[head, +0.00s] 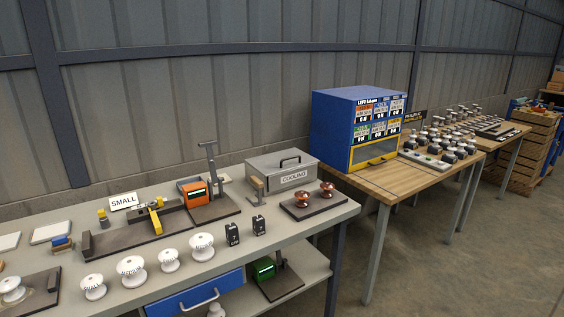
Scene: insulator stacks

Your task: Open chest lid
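A grey metal chest (283,172) labelled "COOLING" stands at the back right of the near grey table. Neither of my grippers shows in the head view.
On the near table (328,219), two brown insulators on a dark plate stand in front of the chest. Several white insulators (202,247) line the front, with small black blocks to their right. A blue display cabinet (352,130) stands on the wooden table to the right. Floor at the right is clear.

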